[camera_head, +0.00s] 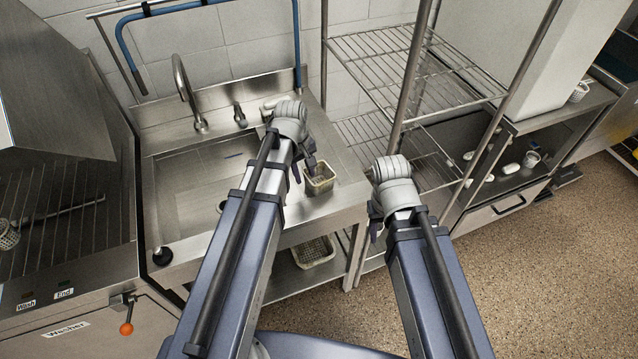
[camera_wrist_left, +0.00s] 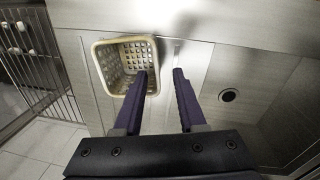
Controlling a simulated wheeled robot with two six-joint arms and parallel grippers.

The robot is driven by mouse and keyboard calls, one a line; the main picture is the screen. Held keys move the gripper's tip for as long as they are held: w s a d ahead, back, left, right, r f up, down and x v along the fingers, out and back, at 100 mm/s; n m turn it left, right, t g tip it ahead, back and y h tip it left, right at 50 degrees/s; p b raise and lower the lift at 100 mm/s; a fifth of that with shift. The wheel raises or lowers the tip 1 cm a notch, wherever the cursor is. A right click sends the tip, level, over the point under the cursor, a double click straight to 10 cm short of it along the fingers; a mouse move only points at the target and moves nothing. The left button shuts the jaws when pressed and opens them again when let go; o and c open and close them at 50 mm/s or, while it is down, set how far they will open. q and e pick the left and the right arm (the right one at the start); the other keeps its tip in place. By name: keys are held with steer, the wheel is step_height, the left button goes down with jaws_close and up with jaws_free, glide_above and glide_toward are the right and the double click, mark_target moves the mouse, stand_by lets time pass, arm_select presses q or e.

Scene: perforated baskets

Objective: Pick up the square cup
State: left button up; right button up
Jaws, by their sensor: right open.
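The square cup is a small beige perforated basket (camera_head: 319,187) standing upright on the steel counter to the right of the sink. In the left wrist view the basket (camera_wrist_left: 104,82) is at upper left, its open top facing the camera. My left gripper (camera_head: 304,171) is just left of and above it in the head view. In the left wrist view its fingers (camera_wrist_left: 163,72) are apart with nothing between them. The left finger's tip overlaps the basket's right side; I cannot tell whether it touches. My right gripper (camera_head: 375,219) is open, right of the counter's edge, partly hidden by its wrist.
A sink basin (camera_head: 185,200) with a faucet (camera_head: 184,90) is at left. Another basket (camera_head: 313,250) sits on the shelf below the counter. A wire rack (camera_head: 400,65) stands behind at right. Small white items lie on a steel shelf (camera_head: 505,172) further right.

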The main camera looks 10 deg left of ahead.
mark_target(307, 182)
arm_select(q)
steer(key=f, duration=0.1)
steer(key=f+b, duration=0.2)
steer(key=shift+w+d+f, duration=0.15)
steer(key=shift+w+d, duration=0.05)
steer(key=shift+d, duration=0.05)
jaws_close()
stand_by(0.4)
